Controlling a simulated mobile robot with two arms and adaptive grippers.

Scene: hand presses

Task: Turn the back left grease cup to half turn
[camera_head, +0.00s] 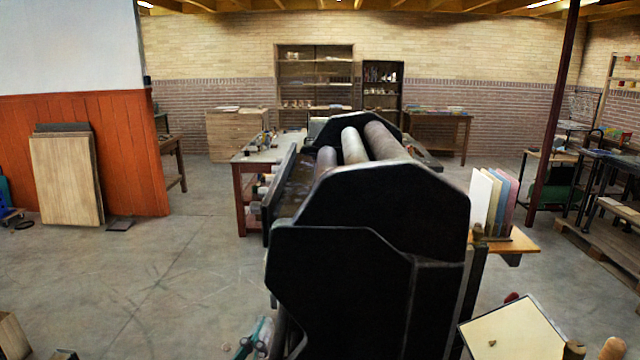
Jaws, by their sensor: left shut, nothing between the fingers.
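A large dark hand press fills the middle of the head view, with its black side plate (385,215) towards me and several rollers (380,142) behind it. I cannot make out the back left grease cup; it is too small to tell or hidden by the press. A small teal and grey shape at the bottom, left of the press, seems to be my left gripper (250,342). It is partly cut off and looks shut and empty, apart from any cup I can see. My right gripper is not in view.
A workbench (242,158) with small items stands behind the press on the left. Coloured boards (490,200) stand upright on a wooden shelf at the right. A pale-topped board (515,330) is at the lower right. The floor (170,280) on the left is mostly clear.

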